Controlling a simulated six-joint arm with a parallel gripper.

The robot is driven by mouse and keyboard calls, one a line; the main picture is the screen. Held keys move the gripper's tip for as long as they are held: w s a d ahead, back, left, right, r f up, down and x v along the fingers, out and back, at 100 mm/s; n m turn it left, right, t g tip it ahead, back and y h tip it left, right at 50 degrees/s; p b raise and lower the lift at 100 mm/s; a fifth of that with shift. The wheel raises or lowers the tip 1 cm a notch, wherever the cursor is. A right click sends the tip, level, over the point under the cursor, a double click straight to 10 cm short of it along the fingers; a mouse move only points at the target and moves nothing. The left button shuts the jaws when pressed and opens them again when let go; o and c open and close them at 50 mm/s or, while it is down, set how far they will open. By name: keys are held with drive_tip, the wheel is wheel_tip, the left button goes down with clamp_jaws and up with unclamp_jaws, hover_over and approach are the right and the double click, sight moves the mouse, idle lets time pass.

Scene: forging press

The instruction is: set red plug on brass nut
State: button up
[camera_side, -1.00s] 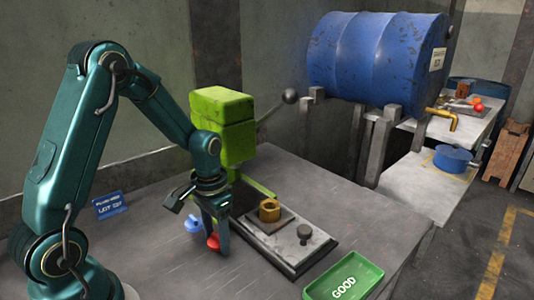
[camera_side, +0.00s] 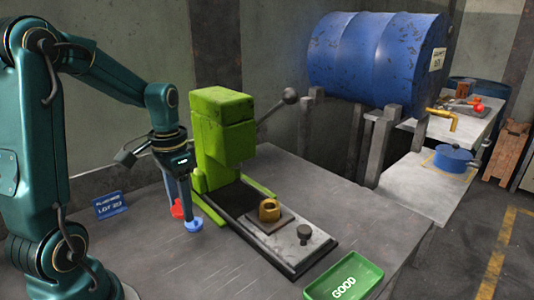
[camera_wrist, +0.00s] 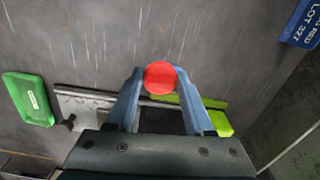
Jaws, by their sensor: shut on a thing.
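My gripper (camera_side: 183,212) points down over the bench at the left of the press and is shut on the red plug (camera_side: 177,209). In the wrist view the plug's round red face (camera_wrist: 160,77) shows between the fingertips. One finger partly hides the plug in the side view, and I cannot tell its exact height above the bench. The brass nut (camera_side: 269,210) sits on a small square plate on the press bed, to the right of my gripper and apart from it. No plug is on the nut.
A blue plug (camera_side: 194,226) stands on the bench close beside my fingertips. The green press (camera_side: 222,125) rises behind, its bed (camera_side: 310,240) bearing a dark knob (camera_side: 304,234). A green GOOD tray (camera_side: 345,275) lies front right, a blue lot sign (camera_side: 110,205) at left.

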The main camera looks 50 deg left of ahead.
drive_tip(key=s+a+r, duration=0.3)
drive_tip(key=a, duration=0.1)
drive_tip(key=w+m, duration=0.1)
drive_tip(key=w+d+m, duration=0.1)
drive_tip(key=w, duration=0.1)
drive_tip(key=w+d+m, duration=0.1)
drive_tip(key=shift+w+d+r+m, duration=0.1)
drive_tip(key=shift+w+d+m, duration=0.1)
drive_tip(key=shift+d+m, duration=0.1)
drive_tip(key=w+d+m, duration=0.1)
drive_tip(key=w+d, duration=0.1)
drive_tip(key=w, duration=0.2)
drive_tip(key=w+d, duration=0.3)
drive_tip(key=w, duration=0.2)
drive_tip(key=w+d+m, duration=0.1)
drive_tip(key=w+d, duration=0.2)
drive_tip(key=w, duration=0.2)
drive_tip(key=shift+w+m, duration=0.2)
drive_tip(key=shift+m, duration=0.1)
drive_tip(key=shift+w+d+f, duration=0.15)
drive_tip(key=shift+w+f, duration=0.1)
drive_tip(key=shift+f, duration=0.35)
drive_tip(key=shift+w+d+f, duration=0.15)
drive_tip(key=shift+w+f, duration=0.1)
drive_tip(key=shift+f, duration=0.35)
drive_tip(key=shift+w+d+f, duration=0.15)
drive_tip(key=shift+w+f, duration=0.1)
drive_tip(key=shift+f, duration=0.35)
drive_tip(key=shift+f, duration=0.65)
